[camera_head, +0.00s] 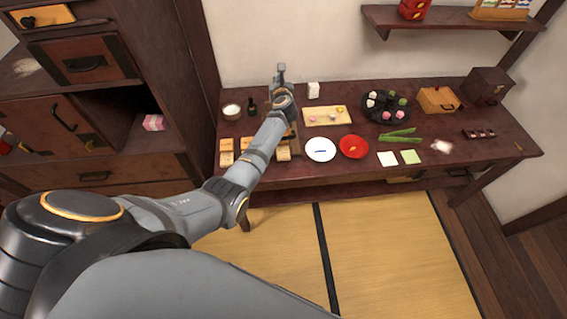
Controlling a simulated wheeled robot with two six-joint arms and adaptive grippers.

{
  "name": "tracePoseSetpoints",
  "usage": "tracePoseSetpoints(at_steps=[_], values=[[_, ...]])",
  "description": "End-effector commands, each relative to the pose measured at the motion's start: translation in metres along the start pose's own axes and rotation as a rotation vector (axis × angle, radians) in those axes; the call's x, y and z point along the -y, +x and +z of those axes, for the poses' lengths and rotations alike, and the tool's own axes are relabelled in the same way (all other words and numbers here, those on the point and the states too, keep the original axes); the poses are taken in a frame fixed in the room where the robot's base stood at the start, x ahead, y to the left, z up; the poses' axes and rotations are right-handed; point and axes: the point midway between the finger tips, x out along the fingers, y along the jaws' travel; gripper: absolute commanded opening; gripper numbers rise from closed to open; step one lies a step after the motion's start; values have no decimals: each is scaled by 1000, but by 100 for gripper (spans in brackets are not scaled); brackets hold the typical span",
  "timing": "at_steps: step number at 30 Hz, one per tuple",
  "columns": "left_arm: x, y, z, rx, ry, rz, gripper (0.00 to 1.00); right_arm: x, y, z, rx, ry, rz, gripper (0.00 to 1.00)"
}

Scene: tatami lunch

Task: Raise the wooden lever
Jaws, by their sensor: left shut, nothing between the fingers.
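My left arm reaches in from the left over the dark wooden table (455,120). My left gripper (281,70) is at the far end of the arm, near the back wall, small in view and shut with nothing in it. A wooden thing (284,153) shows partly beside and below my wrist, at the table's front. My forearm and wrist hide much of it. I cannot make out a lever for certain, nor whether it is up or down. My right gripper is not in view.
A white plate (320,156) and a red plate (354,153) lie right of my wrist. Behind are a wooden board (318,122) with small pieces and a dark round tray (390,119). A small bottle (252,107) stands left of my wrist. A shelf (450,23) overhangs at right.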

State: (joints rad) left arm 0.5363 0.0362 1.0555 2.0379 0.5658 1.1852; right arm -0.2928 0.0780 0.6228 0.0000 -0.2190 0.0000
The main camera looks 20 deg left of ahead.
Motion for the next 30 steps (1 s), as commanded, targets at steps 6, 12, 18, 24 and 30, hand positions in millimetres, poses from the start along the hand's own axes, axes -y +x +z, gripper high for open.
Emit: tracePoseSetpoints(at_steps=[6, 12, 18, 24, 30], values=[[0, 0, 0, 1, -1, -1, 0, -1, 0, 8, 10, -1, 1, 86], [0, 0, 0, 1, -1, 0, 0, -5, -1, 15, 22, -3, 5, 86], [0, 0, 0, 1, -1, 0, 0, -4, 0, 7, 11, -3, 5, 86], [0, 0, 0, 1, -1, 0, 0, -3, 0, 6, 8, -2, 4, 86], [0, 0, 0, 1, -1, 0, 0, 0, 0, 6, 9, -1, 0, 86]])
